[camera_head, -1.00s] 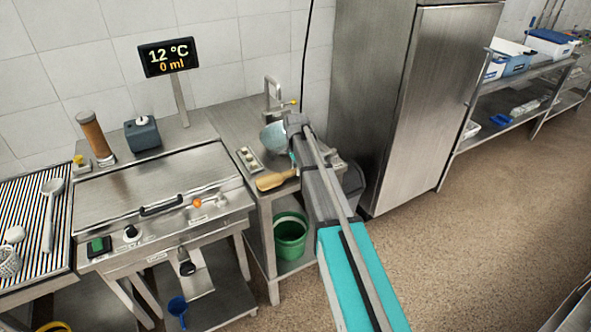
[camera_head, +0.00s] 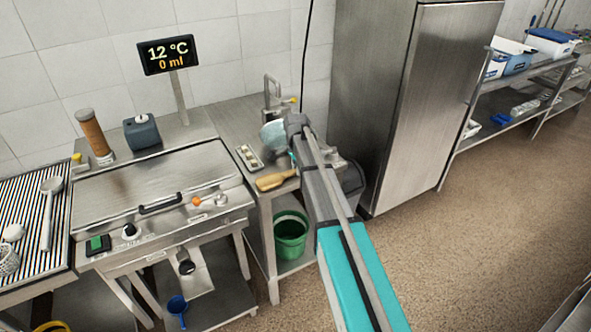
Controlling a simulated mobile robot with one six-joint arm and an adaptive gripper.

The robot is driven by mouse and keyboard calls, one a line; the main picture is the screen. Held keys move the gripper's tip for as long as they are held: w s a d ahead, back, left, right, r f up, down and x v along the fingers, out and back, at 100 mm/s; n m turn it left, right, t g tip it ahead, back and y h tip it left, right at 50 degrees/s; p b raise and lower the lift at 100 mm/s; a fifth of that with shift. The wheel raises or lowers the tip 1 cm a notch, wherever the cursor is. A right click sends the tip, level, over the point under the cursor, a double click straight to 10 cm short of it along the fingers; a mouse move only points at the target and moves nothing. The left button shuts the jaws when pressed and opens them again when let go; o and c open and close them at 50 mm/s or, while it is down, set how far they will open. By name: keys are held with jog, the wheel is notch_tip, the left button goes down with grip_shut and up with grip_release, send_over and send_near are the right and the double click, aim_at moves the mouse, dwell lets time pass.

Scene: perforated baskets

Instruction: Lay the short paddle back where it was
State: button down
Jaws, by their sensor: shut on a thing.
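The short paddle (camera_head: 272,182) is a yellow-brown wooden piece at the front edge of the steel side table, its broad end to the left and its handle to the right. My gripper (camera_head: 293,163) is at the handle end, below the grey wrist of my arm. The fingers are small and mostly hidden behind the arm, but they are shut on the handle. I cannot tell whether the paddle touches the tabletop or is held just above it.
A pale blue bowl (camera_head: 273,134) sits by the tap, behind my wrist. A small white holder (camera_head: 249,157) stands left of it on the side table. The steel griddle (camera_head: 150,190) lies to the left. A green bucket (camera_head: 290,238) is on the shelf below.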

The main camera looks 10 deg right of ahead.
jog(key=shift+f, duration=0.1)
jog(key=shift+c, duration=2.1)
grip_release()
